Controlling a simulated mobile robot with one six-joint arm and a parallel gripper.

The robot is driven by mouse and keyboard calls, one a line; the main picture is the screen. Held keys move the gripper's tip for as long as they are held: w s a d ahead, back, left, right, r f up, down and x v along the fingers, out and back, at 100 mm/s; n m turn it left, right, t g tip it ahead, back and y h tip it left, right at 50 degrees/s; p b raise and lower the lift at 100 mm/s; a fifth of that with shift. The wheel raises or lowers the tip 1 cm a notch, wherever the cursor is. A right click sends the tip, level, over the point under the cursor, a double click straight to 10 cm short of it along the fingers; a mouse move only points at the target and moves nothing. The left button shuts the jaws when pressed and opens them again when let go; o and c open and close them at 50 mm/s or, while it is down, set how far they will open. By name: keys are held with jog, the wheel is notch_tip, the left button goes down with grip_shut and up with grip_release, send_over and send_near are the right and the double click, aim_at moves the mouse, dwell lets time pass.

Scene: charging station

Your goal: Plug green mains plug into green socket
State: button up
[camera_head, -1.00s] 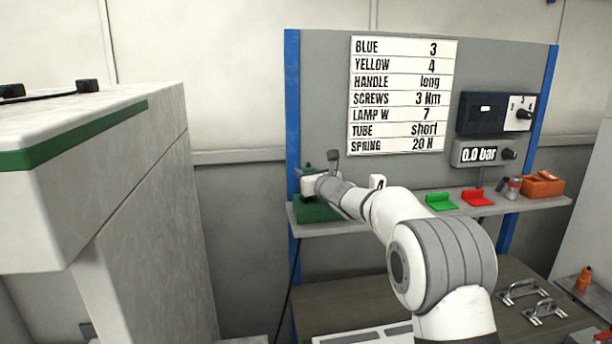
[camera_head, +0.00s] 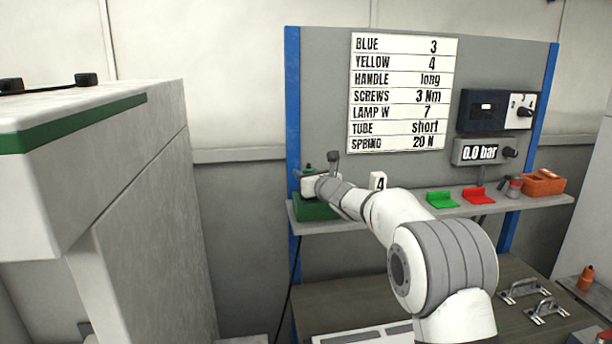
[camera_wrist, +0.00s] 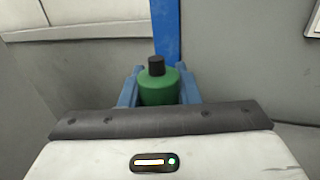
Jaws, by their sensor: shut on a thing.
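The green plug (camera_wrist: 158,92) with a black top stands between the two blue fingers of my gripper (camera_wrist: 160,72) in the wrist view. The fingers are shut on its sides. In the head view, my gripper (camera_head: 309,184) is at the left end of the shelf, with a bit of the plug (camera_head: 308,168) showing above it. A green block (camera_head: 316,211) on the shelf is just below my gripper; it may be the green socket, but no socket holes show. The plug's lower end is hidden, so I cannot tell whether it touches the block.
The shelf (camera_head: 430,212) also bears a white tag marked 4 (camera_head: 377,181), a green holder (camera_head: 441,200), a red holder (camera_head: 478,196) and an orange bin (camera_head: 543,182). A blue post (camera_head: 292,100) is close by my gripper. A large white cabinet (camera_head: 150,220) stands at left.

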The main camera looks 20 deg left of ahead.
jog(key=shift+f+b, duration=1.1)
jog(key=shift+b, duration=0.15)
jog(key=o, duration=1.1)
jog(key=shift+f, duration=0.1)
jog(key=shift+c, duration=0.2)
jog(key=shift+s+d+f, duration=0.1)
jog(key=shift+f, duration=0.05)
jog(key=b+v, duration=0.1)
jog(key=v, duration=0.1)
jog(key=b+v, duration=0.1)
jog(key=v, duration=0.2)
jog(key=b+v, duration=0.1)
jog(key=v, duration=0.1)
jog(key=shift+s+d+r, duration=0.2)
jog(key=shift+s+r, duration=0.05)
jog(key=shift+r, duration=0.15)
